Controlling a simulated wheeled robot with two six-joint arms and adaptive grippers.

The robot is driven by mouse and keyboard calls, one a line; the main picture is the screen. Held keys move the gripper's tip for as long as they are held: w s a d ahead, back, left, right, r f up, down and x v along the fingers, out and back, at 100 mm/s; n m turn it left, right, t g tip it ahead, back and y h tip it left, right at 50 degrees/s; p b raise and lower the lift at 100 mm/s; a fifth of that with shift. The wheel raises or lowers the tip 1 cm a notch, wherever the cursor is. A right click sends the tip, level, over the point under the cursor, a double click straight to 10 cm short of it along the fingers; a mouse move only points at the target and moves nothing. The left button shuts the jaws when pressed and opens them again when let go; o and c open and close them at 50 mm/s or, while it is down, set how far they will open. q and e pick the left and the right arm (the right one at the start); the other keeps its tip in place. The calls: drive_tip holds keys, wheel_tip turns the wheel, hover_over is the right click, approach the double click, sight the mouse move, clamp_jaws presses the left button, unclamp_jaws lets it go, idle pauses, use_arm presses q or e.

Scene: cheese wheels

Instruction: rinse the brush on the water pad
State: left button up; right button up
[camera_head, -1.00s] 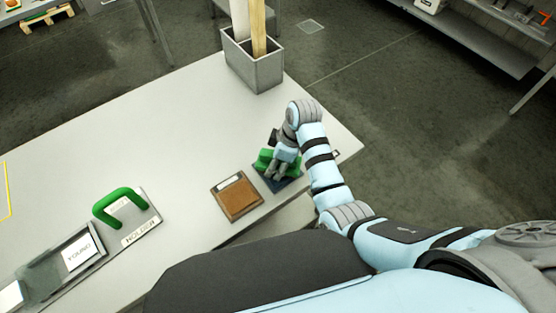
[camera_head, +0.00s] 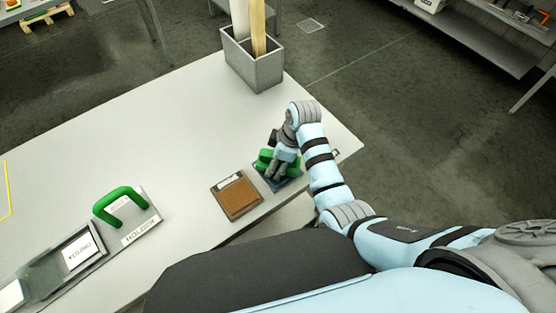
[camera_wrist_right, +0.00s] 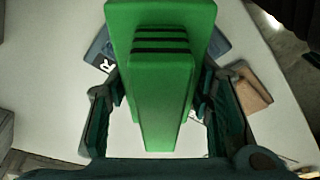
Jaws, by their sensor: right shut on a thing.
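My right gripper (camera_head: 277,167) is shut on the green brush (camera_head: 264,158) over the blue water pad (camera_head: 290,180) near the table's front right edge. In the right wrist view the brush (camera_wrist_right: 162,70) is a green block with dark stripes, held between the two fingers (camera_wrist_right: 165,110). Part of the blue pad (camera_wrist_right: 98,48) shows behind it. The brush hides most of the pad, and I cannot tell whether the two touch. My left gripper is not in view.
A brown pad in a tray (camera_head: 238,197) lies just left of the water pad. A holder plate (camera_head: 141,230) with a green handle (camera_head: 120,200) and a tray marked YOUNG (camera_head: 80,252) are farther left. A grey bin (camera_head: 262,74) with upright boards stands at the back. The table's middle is clear.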

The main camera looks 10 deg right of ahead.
idle(0.5)
drive_tip(key=shift+r, duration=3.45)
